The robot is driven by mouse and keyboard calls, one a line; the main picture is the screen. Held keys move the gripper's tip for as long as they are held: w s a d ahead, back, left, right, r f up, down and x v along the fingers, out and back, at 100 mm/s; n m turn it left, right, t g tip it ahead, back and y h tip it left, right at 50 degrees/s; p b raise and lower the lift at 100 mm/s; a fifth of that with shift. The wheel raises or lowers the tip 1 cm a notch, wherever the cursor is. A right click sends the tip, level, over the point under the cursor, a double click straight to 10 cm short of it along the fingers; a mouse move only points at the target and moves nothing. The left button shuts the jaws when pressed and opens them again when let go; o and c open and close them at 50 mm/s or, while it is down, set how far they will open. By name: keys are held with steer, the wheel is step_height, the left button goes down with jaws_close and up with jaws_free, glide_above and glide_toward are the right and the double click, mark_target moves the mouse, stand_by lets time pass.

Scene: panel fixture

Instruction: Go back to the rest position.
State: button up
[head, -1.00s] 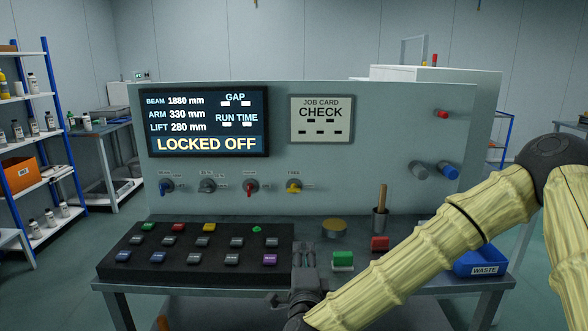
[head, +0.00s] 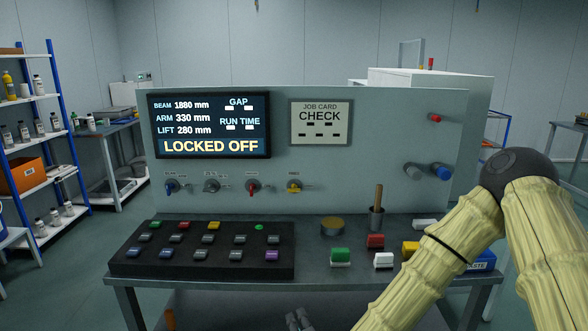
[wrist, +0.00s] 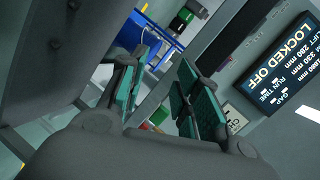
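My gripper (head: 298,320) shows only in part at the bottom edge of the head view, in front of and below the table's front edge. In the wrist view my gripper (wrist: 163,62) has its two green-padded fingers spread apart, with nothing seen between them. My arm's pale ribbed links fill the lower right of the head view. The panel (head: 380,180) stands upright behind the table, and its screen (head: 210,125) reads LOCKED OFF. The screen also shows tilted in the wrist view (wrist: 275,65).
Shelves (head: 30,150) stand left.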

steer(key=s+d+f+n+g+p, duration=0.2)
steer(key=s+d+f+n+g, duration=0.15)
steer(key=s+f, duration=0.65)
steer(key=s+d+f+n+g+h+p, duration=0.1)
steer(key=s+d+f+n+g, duration=0.3)
steer(key=s+d, duration=0.5)
steer(key=s+d+f+n+g+h+p, duration=0.1)
steer(key=s+d+f+n+g+p, duration=0.3)
steer(key=s, duration=1.1)
steer(key=d+f+g, duration=0.2)
steer(key=d+f, duration=0.1)
steer(key=d, duration=0.1)
steer(key=shift+s+d+h, duration=0.3)
steer(key=shift+s+d, duration=0.05)
